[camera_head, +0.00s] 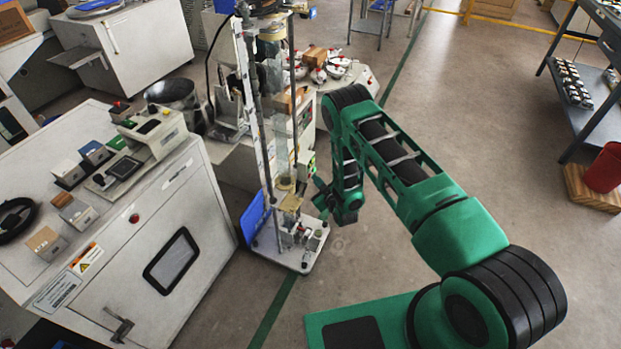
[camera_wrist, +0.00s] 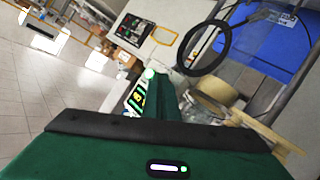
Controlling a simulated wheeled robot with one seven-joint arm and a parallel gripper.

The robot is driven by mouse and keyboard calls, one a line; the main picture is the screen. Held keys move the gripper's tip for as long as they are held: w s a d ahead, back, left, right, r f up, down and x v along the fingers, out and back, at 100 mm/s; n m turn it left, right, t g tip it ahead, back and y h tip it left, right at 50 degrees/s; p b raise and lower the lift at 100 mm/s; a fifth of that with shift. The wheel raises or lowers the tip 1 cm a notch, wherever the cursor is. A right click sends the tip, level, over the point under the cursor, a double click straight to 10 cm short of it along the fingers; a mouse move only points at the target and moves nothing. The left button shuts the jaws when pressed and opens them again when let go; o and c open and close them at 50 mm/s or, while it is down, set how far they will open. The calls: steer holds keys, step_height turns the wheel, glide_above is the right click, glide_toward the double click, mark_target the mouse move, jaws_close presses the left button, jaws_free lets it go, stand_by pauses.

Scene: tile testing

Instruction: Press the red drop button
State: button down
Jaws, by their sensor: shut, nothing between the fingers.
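The drop tester (camera_head: 272,130) is a tall upright metal frame on a pale base plate (camera_head: 290,262). Small controls sit on the right part of its base, but I cannot clearly pick out a red drop button among them. My green gripper (camera_head: 320,197) is beside the frame's lower right side, above the base, shut and empty. In the wrist view my gripper (camera_wrist: 158,92) points toward a small panel with green markings (camera_wrist: 136,99). A black ring (camera_wrist: 205,48) and a pale round block (camera_wrist: 217,91) lie to its right. I cannot tell whether the fingertips touch anything.
A blue panel (camera_head: 253,215) leans at the tester's left. A white cabinet (camera_head: 130,235) with small boxes on top stands further left. A bench (camera_head: 355,78) with white parts is behind the tester. The floor (camera_head: 470,130) at right is open, with a red bin (camera_head: 604,168) beyond.

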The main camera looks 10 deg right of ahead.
steer(key=shift+w+a, duration=0.1)
steer(key=shift+a, duration=0.05)
stand_by(0.4)
steer(key=shift+s+d, duration=0.5)
steer(key=shift+d, duration=0.2)
steer(key=shift+s+d, duration=0.75)
steer(key=shift+d, duration=0.3)
steer(key=shift+s+d, duration=0.7)
steer(key=shift+d, duration=0.3)
steer(key=shift+r, duration=0.1)
